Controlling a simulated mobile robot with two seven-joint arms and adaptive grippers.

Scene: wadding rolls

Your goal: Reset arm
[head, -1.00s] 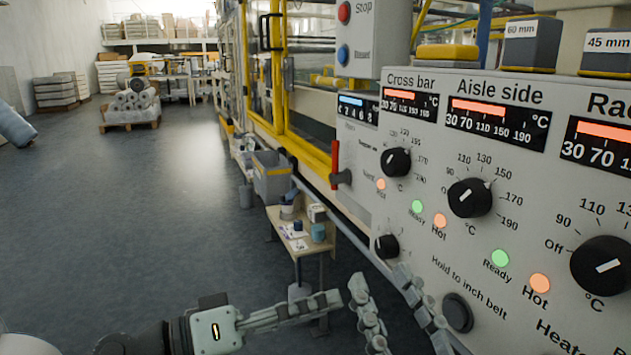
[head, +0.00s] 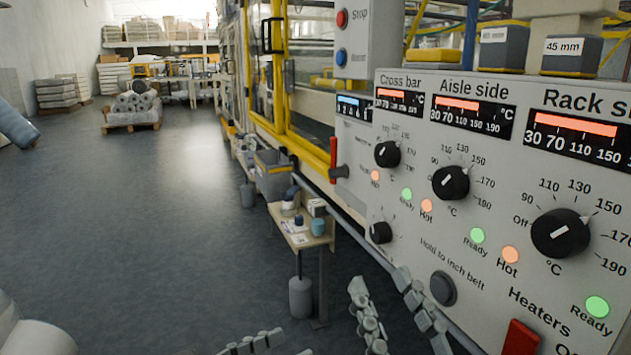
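My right gripper (head: 380,278) rises from the bottom edge, right of centre. Its two jointed grey fingers stand apart with nothing between them, so it is open and empty. They appear in front of the lower left part of the control panel (head: 395,235); I cannot tell how close they are to it. My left gripper (head: 290,343) shows only as finger parts at the bottom edge, left of the right one. The rest of it is cut off, and its opening is not clear.
The panel with heater dials (head: 561,233) and a red switch (head: 520,338) fills the right side. A small table (head: 322,242) with cups and a grey bin (head: 272,178) stand beside the yellow-framed machine. The floor (head: 140,230) at left is clear up to a pallet of rolls (head: 132,107).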

